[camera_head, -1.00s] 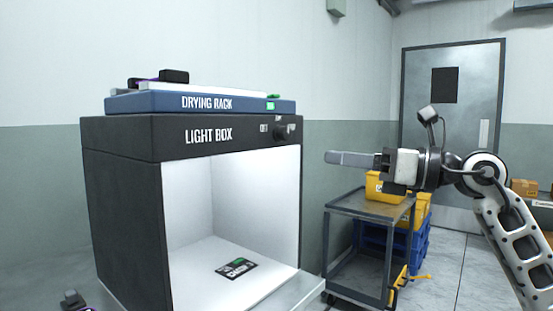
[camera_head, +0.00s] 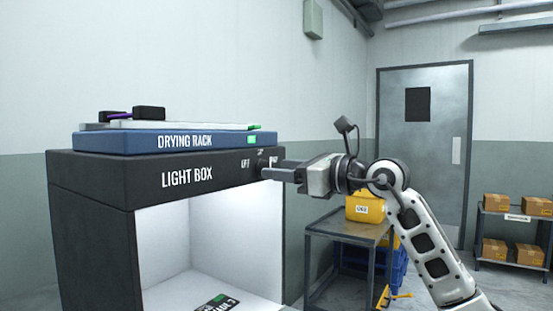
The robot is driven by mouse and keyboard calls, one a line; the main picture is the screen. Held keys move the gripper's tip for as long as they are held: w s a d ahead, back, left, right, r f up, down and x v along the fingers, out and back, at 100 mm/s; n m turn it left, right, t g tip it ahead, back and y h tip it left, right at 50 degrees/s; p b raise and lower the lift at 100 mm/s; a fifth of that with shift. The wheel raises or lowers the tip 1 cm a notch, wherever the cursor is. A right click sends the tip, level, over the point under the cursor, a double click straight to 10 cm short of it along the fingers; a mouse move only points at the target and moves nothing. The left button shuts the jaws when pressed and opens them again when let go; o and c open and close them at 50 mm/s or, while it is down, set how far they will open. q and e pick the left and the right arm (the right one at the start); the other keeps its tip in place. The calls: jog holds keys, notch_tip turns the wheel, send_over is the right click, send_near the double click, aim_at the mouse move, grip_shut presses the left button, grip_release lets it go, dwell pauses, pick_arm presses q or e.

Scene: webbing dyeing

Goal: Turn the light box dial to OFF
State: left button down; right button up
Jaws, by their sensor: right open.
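The light box (camera_head: 120,185) is a black cabinet with a lit white inside. Its dial (camera_head: 262,163) is at the right of the front top panel, by small white labels, of which one at its left seems to read OFF. My right gripper (camera_head: 268,173) comes in from the right with its fingertips at the dial, partly covering it. It is open. Whether the fingers touch the dial, and where the dial points, I cannot tell. My left gripper is not in view.
The blue drying rack (camera_head: 110,143) with a small green display lies on top of the light box. A dark card (camera_head: 218,303) lies inside the box. A grey cart (camera_head: 345,230) with yellow and blue bins stands behind my right arm. Shelves with cartons (camera_head: 495,250) stand far right.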

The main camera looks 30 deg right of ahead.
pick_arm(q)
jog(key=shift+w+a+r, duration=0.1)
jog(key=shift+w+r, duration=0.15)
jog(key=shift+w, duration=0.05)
pick_arm(e)
jog(key=shift+x, duration=1.05)
jog(key=c, duration=1)
